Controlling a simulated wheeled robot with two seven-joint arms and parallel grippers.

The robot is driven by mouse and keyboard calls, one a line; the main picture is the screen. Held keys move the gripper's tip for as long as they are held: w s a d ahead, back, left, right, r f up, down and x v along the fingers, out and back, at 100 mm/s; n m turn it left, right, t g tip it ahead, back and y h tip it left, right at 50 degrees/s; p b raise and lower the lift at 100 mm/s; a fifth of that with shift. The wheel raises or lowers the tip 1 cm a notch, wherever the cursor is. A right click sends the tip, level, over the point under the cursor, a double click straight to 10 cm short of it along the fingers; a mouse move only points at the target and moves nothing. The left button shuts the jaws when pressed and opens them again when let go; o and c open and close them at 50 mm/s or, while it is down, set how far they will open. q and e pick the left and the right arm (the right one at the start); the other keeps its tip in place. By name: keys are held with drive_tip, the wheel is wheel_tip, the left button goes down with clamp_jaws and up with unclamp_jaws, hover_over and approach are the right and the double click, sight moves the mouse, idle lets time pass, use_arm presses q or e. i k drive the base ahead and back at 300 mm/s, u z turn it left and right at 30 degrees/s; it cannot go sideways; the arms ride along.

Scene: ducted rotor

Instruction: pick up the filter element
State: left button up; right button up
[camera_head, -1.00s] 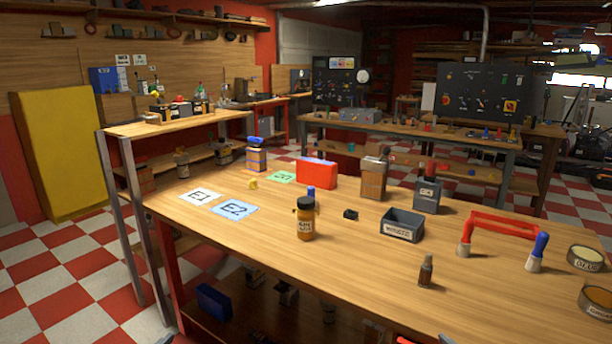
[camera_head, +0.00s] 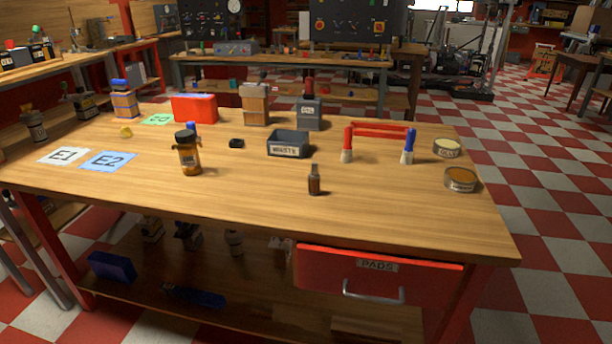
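I cannot tell which thing is the filter element; nothing I can read carries that name. On the wooden bench (camera_head: 240,205) stand an amber jar with a dark lid (camera_head: 189,155), a small brown bottle (camera_head: 314,181), a brown canister (camera_head: 255,104) and a dark grey canister with a red top (camera_head: 308,112). Two round tins, one pale inside (camera_head: 447,149) and one orange-brown inside (camera_head: 461,180), sit at the right end. Neither of my grippers is in view.
A dark open bin (camera_head: 288,144), a red box (camera_head: 194,108), a red rack (camera_head: 380,131) and cards E1 (camera_head: 63,155) and E2 (camera_head: 109,161) are on the bench. Below is a red drawer (camera_head: 375,276) with a handle. Checkered floor (camera_head: 540,190) is clear at right.

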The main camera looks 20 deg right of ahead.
sight(315, 176)
drive_tip(key=k, duration=0.5)
drive_tip(key=z, duration=1.4)
drive_tip(key=i, duration=1)
drive_tip(key=u, duration=1.25)
